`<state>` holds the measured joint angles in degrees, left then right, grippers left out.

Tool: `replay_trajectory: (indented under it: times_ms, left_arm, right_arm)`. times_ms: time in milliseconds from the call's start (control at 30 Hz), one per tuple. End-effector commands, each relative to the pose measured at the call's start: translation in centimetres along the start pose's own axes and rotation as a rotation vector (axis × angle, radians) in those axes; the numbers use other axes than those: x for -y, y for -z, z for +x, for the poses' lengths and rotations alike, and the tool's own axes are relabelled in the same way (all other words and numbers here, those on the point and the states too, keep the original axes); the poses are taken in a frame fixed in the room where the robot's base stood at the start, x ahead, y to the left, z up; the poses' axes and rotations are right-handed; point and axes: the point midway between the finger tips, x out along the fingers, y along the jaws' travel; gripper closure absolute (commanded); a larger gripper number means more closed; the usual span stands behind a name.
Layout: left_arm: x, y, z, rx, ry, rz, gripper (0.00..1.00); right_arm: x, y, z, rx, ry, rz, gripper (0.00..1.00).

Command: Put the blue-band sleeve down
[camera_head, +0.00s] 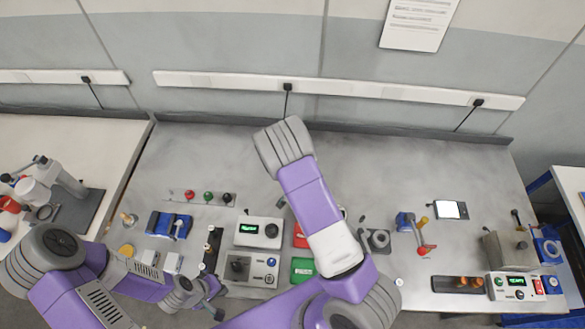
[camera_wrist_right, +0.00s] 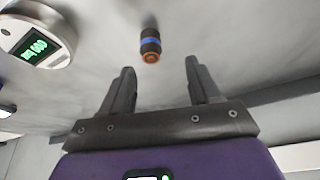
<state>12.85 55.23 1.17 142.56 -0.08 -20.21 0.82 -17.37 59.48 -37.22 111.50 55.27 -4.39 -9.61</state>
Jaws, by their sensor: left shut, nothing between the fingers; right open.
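The blue-band sleeve (camera_wrist_right: 150,45) is a small dark cylinder with a blue band and an orange end. In the right wrist view it is over the grey bench surface, beyond the fingertips and apart from them. I cannot tell if it stands or lies. My right gripper (camera_wrist_right: 158,70) is open, with nothing between its fingers. In the head view I cannot make out the right gripper or the sleeve; my right arm covers part of the bench. My left gripper (camera_head: 215,313) is shut and empty, low at the bench's front left.
The bench (camera_head: 350,160) is clear at the back. A control box (camera_head: 515,285) is at the right.

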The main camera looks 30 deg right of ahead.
Motion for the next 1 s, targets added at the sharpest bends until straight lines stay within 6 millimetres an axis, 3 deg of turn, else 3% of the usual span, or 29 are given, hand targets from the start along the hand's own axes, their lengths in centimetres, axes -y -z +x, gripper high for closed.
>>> replay_trajectory:
  times_ms: [600,900,1000]
  left_arm:
    - [0.1,-0.1,0.2,0.004,0.001,-0.001,1.00]
    - [0.1,-0.1,0.2,0.004,0.001,-0.001,1.00]
    - [0.1,-0.1,0.2,0.004,0.001,-0.001,1.00]
  right_arm:
    - [-0.7,-0.1,7.0,-0.008,-0.014,-0.012,0.39]
    - [-0.6,-0.1,7.5,-0.009,-0.012,-0.012,0.39]
    - [-0.6,-0.1,7.5,-0.009,-0.012,-0.012,0.52]
